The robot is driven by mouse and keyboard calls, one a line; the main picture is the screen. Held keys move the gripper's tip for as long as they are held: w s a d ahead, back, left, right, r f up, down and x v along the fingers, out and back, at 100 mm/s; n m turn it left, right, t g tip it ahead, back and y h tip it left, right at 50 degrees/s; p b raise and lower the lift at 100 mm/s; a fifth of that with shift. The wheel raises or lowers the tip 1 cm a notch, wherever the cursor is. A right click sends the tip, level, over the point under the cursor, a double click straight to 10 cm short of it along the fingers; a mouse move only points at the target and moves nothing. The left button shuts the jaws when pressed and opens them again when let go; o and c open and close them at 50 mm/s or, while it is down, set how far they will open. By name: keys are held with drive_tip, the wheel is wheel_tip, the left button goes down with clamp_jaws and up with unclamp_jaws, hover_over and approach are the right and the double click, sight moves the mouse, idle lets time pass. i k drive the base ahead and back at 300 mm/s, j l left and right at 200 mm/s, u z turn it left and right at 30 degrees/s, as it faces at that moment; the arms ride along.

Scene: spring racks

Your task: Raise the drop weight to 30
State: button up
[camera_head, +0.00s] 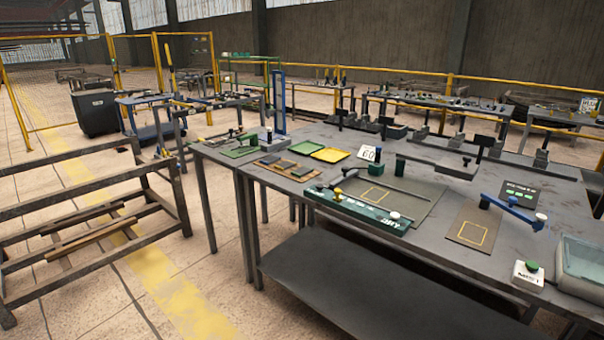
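My gripper and arm are not in view. A tall blue upright frame (279,100) stands on a grey base (263,137) at the back left corner of the near workbench. It looks like a drop stand, but I cannot clearly make out a weight on it or any scale marks. A small white card reading "60" (368,153) stands near the bench's middle. No mark of 30 is legible.
The grey workbench (345,262) carries a green labelled fixture (355,211), a yellow tray (330,154), a blue lever (512,209) and a white box with a green button (529,273). A wooden rack (95,205) stands left. Open floor (215,270) lies between.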

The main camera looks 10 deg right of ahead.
sight(268, 111)
drive_tip(key=i+j+z, duration=0.15)
drive_tip(key=i+j, duration=0.4)
drive_tip(key=i, duration=0.25)
drive_tip(key=i+j+z, duration=0.15)
drive_tip(key=i+j, duration=0.45)
drive_tip(key=i, duration=0.15)
